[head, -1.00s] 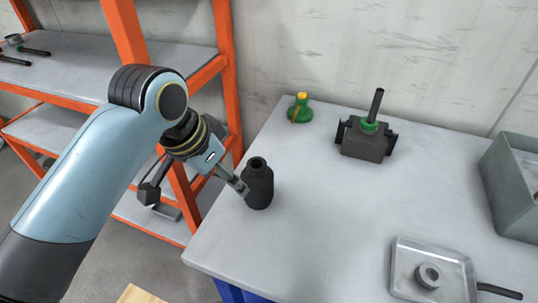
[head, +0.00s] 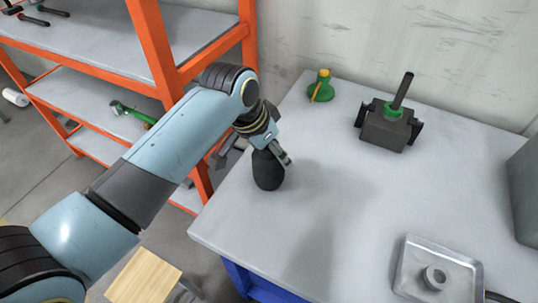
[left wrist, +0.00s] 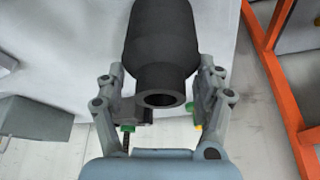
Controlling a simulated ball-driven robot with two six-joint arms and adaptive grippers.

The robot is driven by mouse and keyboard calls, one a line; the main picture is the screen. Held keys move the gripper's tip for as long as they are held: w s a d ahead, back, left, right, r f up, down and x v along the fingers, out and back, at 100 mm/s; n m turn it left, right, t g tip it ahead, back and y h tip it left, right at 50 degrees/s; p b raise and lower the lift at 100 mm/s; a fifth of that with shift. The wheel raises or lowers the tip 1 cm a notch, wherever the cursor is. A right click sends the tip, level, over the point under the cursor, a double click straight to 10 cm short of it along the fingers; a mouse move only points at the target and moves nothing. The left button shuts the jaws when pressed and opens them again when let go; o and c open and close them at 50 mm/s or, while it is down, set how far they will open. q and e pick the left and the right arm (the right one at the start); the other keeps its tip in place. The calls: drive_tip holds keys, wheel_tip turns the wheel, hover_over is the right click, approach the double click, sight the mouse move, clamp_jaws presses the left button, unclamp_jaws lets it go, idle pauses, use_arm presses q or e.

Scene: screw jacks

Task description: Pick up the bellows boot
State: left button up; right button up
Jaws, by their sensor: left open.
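The bellows boot (head: 267,172) is a dark, bottle-shaped piece with a narrower neck, standing upright near the left edge of the grey table. My left gripper (head: 276,152) is over its upper part in the head view, and partly hides it. In the left wrist view the boot (left wrist: 162,40) lies between the two open fingers of the left gripper (left wrist: 162,82), its round hollow neck facing the camera. The fingers are on either side of the neck and shoulder; whether they touch it I cannot tell. My right gripper is not in view.
A metal tray (head: 408,262) holds a ring (head: 434,277) at the front right. A grey bin (head: 527,190) is at right; orange-framed shelving (head: 158,50) is at left.

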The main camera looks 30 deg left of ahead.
use_arm(q)
drive_tip(key=shift+x, duration=1)
drive_tip(key=shift+c, duration=0.4)
drive_tip(key=c, duration=1.3)
